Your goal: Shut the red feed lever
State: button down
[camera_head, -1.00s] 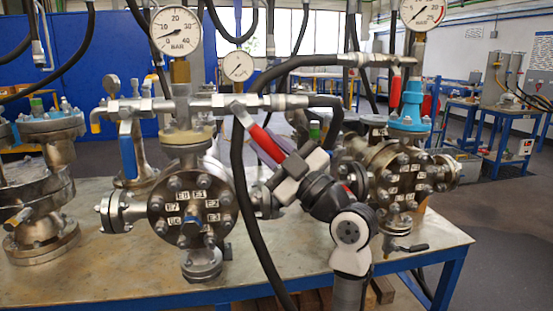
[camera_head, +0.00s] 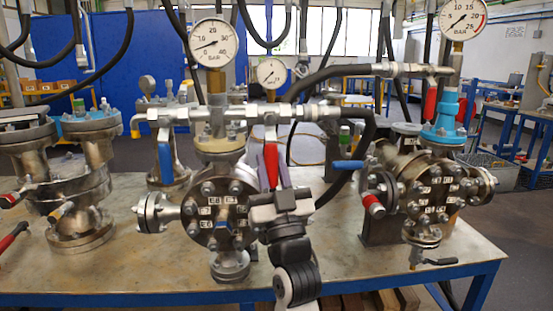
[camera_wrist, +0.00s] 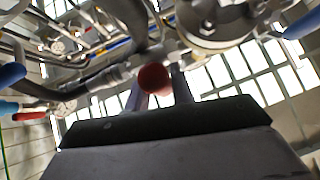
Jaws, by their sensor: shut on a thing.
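The red feed lever (camera_head: 270,165) hangs almost straight down from the horizontal pipe above the middle flanged vessel (camera_head: 215,208). My gripper (camera_head: 277,189) is shut on the lever's lower part, with the arm reaching up from below. In the wrist view, the rounded red end of the lever (camera_wrist: 153,78) sits between the two grey fingers of my gripper (camera_wrist: 158,92). The lever's lower tip is hidden by the gripper in the head view. Its upper end meets the pipe near a small gauge (camera_head: 271,72).
Blue levers (camera_head: 165,165) (camera_head: 347,165) are on either side of my gripper. The right vessel (camera_head: 430,190) carries more red handles (camera_head: 374,205). Another vessel (camera_head: 75,185) stands left. Black hoses loop beside and above the lever.

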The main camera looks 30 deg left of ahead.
jog(key=shift+a+m, duration=0.15)
jog(key=shift+m, duration=0.15)
jog(key=c, duration=1.2)
grip_release()
jog(key=shift+f, duration=0.1)
